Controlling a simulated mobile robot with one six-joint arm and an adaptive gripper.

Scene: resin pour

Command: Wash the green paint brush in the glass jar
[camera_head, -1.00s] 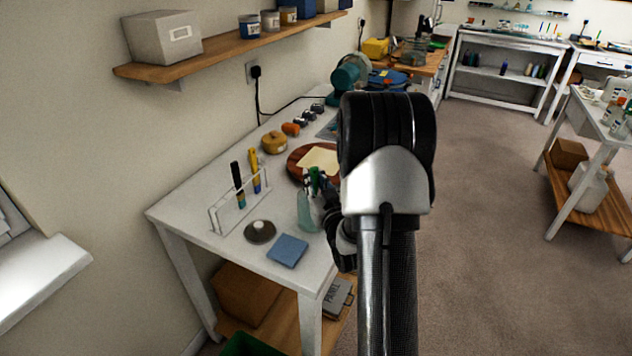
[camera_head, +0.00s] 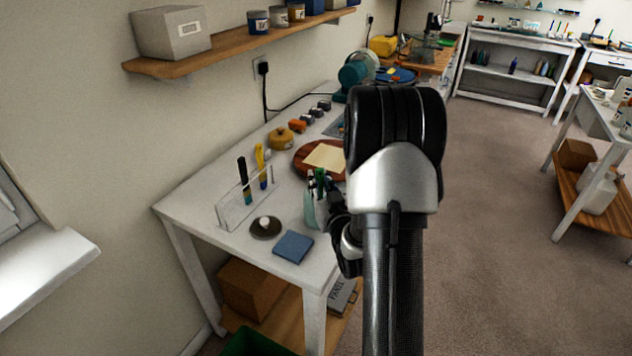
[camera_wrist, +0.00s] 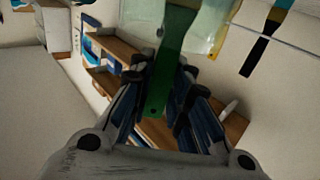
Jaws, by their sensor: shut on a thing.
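The green paint brush (camera_wrist: 176,55) is between the fingers of my gripper (camera_wrist: 164,82) in the wrist view, its flat green handle reaching back toward the palm. In the head view the green handle (camera_head: 319,178) shows upright at my gripper (camera_head: 326,190), over the mouth of the glass jar (camera_head: 311,211). The pale, see-through jar (camera_wrist: 208,28) lies behind the brush in the wrist view. My gripper is shut on the brush. The bristles are hidden, so I cannot tell how deep they sit in the jar. My arm covers part of this area.
A clear rack (camera_head: 236,212) holds a dark brush (camera_head: 244,178) and a yellow brush (camera_head: 261,165) left of the jar. A blue sponge-like block (camera_head: 293,247) and a dark round disc (camera_head: 264,228) lie in front. A round wooden board (camera_head: 302,163) with paper is behind.

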